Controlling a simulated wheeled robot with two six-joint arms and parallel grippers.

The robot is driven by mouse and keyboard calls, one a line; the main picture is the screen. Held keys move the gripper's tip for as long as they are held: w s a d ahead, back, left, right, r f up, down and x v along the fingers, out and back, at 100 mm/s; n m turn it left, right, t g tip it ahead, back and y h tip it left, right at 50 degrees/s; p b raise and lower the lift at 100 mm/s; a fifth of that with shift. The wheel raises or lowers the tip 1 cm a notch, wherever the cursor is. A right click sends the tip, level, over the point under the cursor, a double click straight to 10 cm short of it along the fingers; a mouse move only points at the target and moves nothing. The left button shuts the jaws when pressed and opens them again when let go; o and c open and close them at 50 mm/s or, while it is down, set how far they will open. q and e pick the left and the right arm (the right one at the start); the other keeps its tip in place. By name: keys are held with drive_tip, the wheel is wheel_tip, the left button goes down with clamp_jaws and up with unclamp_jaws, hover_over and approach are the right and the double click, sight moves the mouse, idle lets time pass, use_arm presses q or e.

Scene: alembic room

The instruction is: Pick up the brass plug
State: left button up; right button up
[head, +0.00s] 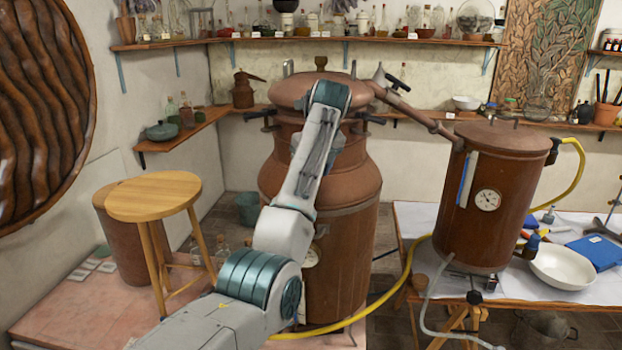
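A large copper still (345,255) stands in the middle of the head view. On its domed lid (285,92), a small brass-coloured fitting (321,62) stands upright near the top; I cannot tell for sure whether this is the brass plug. My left arm reaches up in front of the still, and its teal wrist end overlaps the lid. My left gripper is hidden behind that wrist, so its fingers and anything in them do not show. My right gripper is out of the picture.
A copper pipe (420,112) runs from the lid to a smaller copper vessel (485,200) on a white table (410,215). A wooden stool (153,197) stands left. A yellow hose (400,290) curves past the still. Shelves with bottles line the walls (225,150).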

use_arm(q)
drive_tip(key=shift+s+a+r, duration=0.1)
drive_tip(key=shift+s+a, duration=0.05)
drive_tip(key=shift+a, duration=0.1)
drive_tip(key=c, duration=1.1)
drive_tip(key=shift+d, duration=0.15)
drive_tip(key=shift+c, duration=0.2)
drive_tip(key=shift+r+b, duration=0.45)
drive_tip(key=shift+r, duration=0.15)
wheel_tip(320, 180, up, 7)
drive_tip(key=b, duration=0.2)
drive_tip(key=shift+r+b, duration=0.2)
drive_tip(key=shift+b, duration=0.2)
drive_tip(key=shift+r, duration=0.7)
